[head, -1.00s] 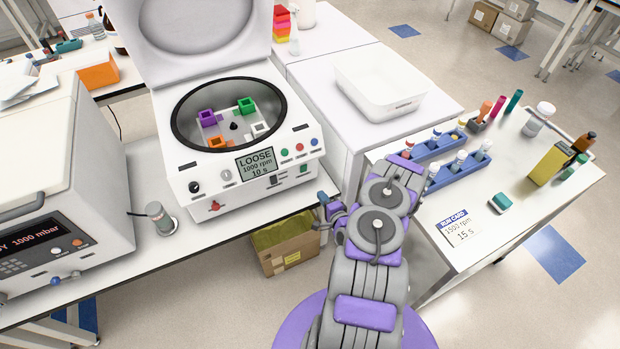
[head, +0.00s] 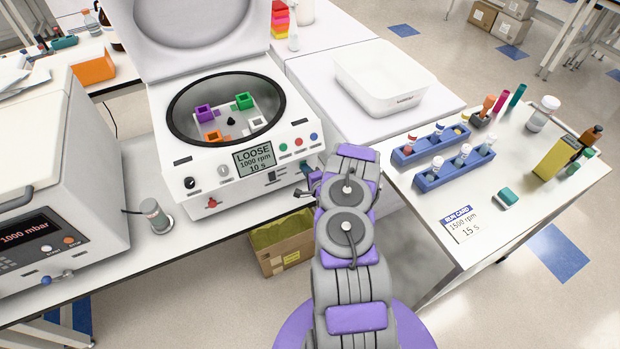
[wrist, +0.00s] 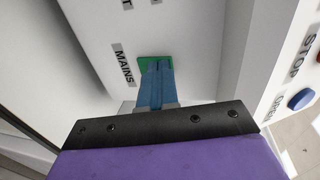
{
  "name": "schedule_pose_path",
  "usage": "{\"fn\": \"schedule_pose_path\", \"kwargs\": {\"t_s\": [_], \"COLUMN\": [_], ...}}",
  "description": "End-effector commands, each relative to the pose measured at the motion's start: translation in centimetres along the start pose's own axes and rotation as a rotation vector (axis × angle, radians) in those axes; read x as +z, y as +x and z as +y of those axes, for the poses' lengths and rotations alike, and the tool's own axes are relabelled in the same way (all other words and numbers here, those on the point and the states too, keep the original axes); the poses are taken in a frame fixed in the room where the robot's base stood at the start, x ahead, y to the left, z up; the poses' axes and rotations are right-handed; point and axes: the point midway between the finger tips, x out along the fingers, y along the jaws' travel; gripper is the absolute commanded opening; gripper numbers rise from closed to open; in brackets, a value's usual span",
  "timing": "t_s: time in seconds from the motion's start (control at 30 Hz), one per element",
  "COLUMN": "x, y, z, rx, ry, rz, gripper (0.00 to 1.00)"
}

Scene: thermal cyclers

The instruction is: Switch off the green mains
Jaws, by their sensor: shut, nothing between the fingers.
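The green mains switch (wrist: 144,64) is on the white front panel of the open-lidded centrifuge (head: 222,193), beside a MAINS label (wrist: 123,64) in the wrist view. My gripper (wrist: 157,68) is shut and empty. Its blue fingertips lie over the middle of the green switch and hide most of it. I cannot tell whether they touch it or which way the switch is set. In the head view my gripper (head: 308,171) is at the lower right of the centrifuge's front, and the switch is hidden there. The display (head: 255,158) reads LOOSE, 1000 rpm, 10 s.
A red knob (head: 211,202) is on the panel's lower left. A cardboard box (head: 281,255) stands below the bench. The right table (head: 480,268) holds blue tube racks.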

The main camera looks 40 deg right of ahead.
Motion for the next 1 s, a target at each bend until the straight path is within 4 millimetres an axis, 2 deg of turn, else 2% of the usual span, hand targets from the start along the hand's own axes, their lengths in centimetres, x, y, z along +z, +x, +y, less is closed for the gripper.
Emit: {"fn": "schedule_pose_path", "kwargs": {"t_s": [0.8,1.0], "x": [0.1,1.4], "y": [0.6,-0.5], "z": [-0.2,-0.1], "rx": [0.050,0.056], "ry": [0.001,0.006], "rz": [-0.001,-0.005], "gripper": [0.00,0.00]}}
